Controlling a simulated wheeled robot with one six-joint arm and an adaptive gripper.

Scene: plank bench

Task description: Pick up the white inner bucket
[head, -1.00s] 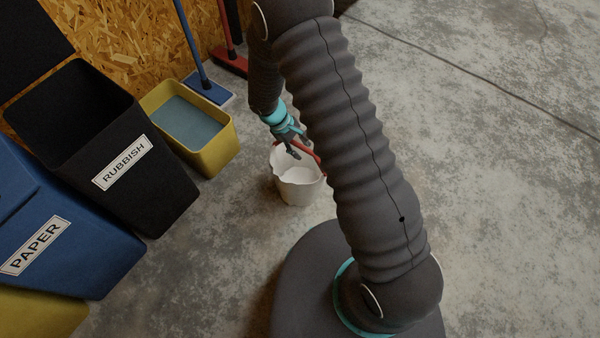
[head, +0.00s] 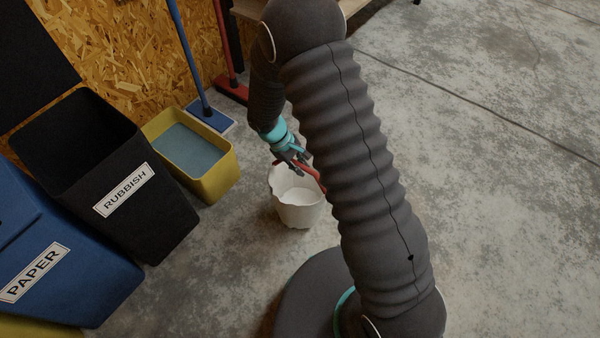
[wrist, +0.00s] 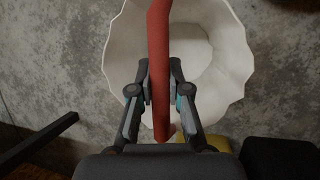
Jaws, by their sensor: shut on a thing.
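The white inner bucket (head: 299,214) has a wavy rim and a red handle (head: 313,174). In the head view it is upright beside my round base, and my arm hides part of its right side. In the wrist view the open mouth of the bucket (wrist: 225,55) lies beyond my fingers and looks empty. My gripper (head: 299,164) is above the rim, shut on the red handle. In the wrist view the handle (wrist: 159,50) runs between the two fingers. I cannot tell whether the bucket's bottom touches the floor.
A yellow bucket (head: 221,178) with a grey-blue inside, a black rubbish bin (head: 165,215) and a blue paper bin (head: 75,290) stand to the left. A blue mop (head: 195,75) and a red broom (head: 229,60) stand by the chipboard wall. Concrete floor to the right is clear.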

